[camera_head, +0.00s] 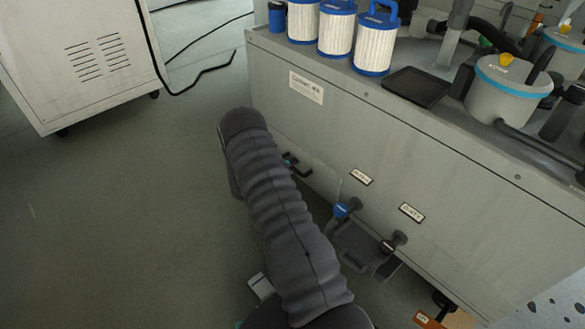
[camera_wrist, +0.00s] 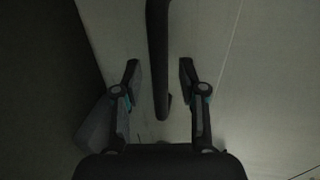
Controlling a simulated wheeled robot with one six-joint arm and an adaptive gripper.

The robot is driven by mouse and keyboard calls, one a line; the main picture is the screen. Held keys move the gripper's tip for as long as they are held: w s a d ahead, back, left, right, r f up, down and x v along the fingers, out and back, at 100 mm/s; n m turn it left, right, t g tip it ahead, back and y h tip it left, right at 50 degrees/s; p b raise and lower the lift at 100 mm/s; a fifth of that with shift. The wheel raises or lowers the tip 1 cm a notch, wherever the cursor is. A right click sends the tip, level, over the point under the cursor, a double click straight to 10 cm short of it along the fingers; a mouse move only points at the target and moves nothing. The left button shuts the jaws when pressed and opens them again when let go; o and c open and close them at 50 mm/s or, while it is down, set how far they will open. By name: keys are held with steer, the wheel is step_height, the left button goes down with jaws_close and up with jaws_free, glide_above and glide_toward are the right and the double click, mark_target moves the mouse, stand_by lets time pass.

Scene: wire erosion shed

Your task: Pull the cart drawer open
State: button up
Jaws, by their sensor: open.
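A dark bar handle (camera_wrist: 158,60) runs up the middle of the wrist view, in front of a pale flat front (camera_wrist: 205,35). My gripper (camera_wrist: 160,66) is open, with one finger on each side of the bar. Gaps show between the bar and both fingers. In the head view my gripper (camera_head: 296,165) is mostly hidden behind my dark sleeved arm, close to the side of a long grey cabinet (camera_head: 330,128). The drawer's outline is hidden there, and I cannot tell whether the drawer is shut.
Blue-capped white filters (camera_head: 337,33), a black tray (camera_head: 416,87) and a grey canister (camera_head: 505,92) stand on the cabinet top. Valves (camera_head: 345,208) stick out low on its side. A white wheeled cabinet (camera_head: 75,60) stands at upper left. Floor (camera_head: 130,200) to the left is clear.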

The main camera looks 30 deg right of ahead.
steer(key=shift+d, duration=0.2)
jaws_close()
